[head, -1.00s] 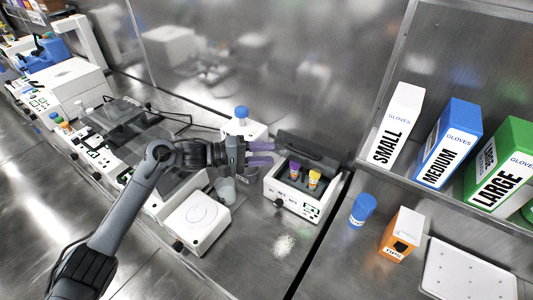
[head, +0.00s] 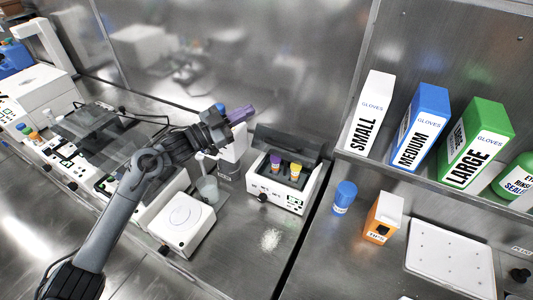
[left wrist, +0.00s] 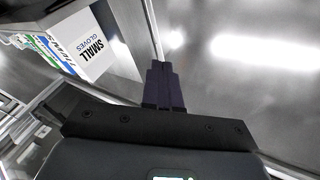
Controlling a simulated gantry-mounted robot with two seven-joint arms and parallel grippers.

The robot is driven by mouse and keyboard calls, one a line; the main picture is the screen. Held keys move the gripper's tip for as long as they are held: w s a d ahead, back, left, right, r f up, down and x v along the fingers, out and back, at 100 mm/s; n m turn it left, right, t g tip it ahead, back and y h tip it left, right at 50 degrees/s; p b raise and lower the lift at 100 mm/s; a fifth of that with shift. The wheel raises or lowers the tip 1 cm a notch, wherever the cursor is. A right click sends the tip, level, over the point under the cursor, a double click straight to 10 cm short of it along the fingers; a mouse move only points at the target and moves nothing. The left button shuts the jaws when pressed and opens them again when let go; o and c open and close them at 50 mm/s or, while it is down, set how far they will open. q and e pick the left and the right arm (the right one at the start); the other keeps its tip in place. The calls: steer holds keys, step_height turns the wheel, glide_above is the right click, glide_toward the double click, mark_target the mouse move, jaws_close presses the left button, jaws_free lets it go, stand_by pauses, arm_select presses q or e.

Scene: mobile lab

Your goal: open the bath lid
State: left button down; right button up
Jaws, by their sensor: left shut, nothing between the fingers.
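The bath is a small white box (head: 278,197) right of centre in the head view, with a purple-capped vial (head: 275,161) and a yellow-capped vial (head: 295,170) in its dark well. Its dark lid (head: 292,146) stands raised at the back edge, so the well is uncovered. My left gripper (head: 243,113) is above and to the left of the lid, apart from it. Its purple fingers are together and empty; they also show shut in the left wrist view (left wrist: 163,88). My right gripper is not in view.
A beaker (head: 208,188) and a white plate device (head: 184,222) stand left of the bath. A blue-capped bottle (head: 343,197) and an orange-white box (head: 383,217) stand to its right. Glove boxes (head: 418,128) fill the shelf. A metal wall (head: 290,70) rises behind.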

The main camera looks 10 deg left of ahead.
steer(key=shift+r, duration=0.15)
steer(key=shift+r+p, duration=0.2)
steer(key=shift+p, duration=0.1)
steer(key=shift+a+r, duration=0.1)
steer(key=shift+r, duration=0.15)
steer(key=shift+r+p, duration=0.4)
steer(key=shift+p, duration=0.2)
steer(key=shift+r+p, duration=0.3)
steer(key=shift+p, duration=0.05)
arm_select(q)
steer(key=s+d+f+m+t+y, duration=0.2)
steer(key=s+f+m+t+y, duration=0.55)
steer(key=s+f, duration=0.85)
arm_select(e)
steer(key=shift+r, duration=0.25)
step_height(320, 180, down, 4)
steer(key=b, duration=0.3)
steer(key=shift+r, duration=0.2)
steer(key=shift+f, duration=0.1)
arm_select(q)
steer(key=x, duration=1.4)
steer(key=shift+w+a+f+t, duration=0.25)
steer(key=shift+w+t, duration=0.1)
steer(key=shift+w, duration=0.25)
steer(key=shift+y, duration=0.25)
